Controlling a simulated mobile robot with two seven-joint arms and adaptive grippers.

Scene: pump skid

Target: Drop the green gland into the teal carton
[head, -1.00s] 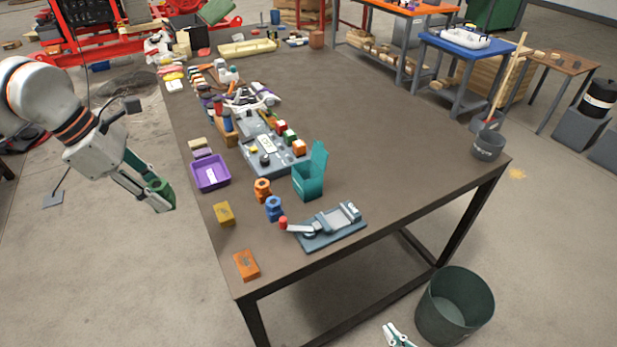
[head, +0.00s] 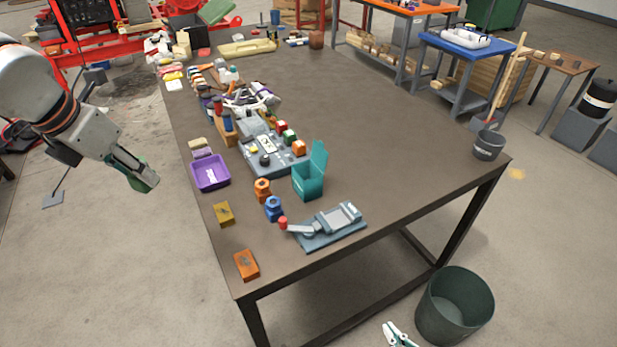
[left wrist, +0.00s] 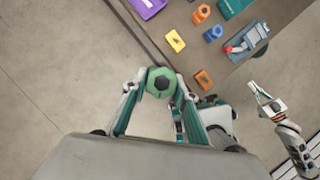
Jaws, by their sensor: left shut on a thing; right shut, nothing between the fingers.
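My left gripper (head: 146,183) is off the left side of the table in the head view. It is shut on the green gland, which shows between the fingertips in the left wrist view as a green hexagonal nut (left wrist: 160,82). In the head view the gland is mostly hidden by the fingers. The teal carton (head: 308,183) stands on the table with its lid raised, right of the gripper and apart from it. My right gripper (head: 398,335) is at the bottom edge of the head view, below the table, shut and empty.
Left of the carton are an orange gland (head: 263,190), a blue gland (head: 273,210) and a purple bin (head: 211,175). A vise (head: 330,225) with a red-ended handle lies in front of the carton. Yellow (head: 223,214) and orange (head: 246,266) blocks lie near the table's left edge.

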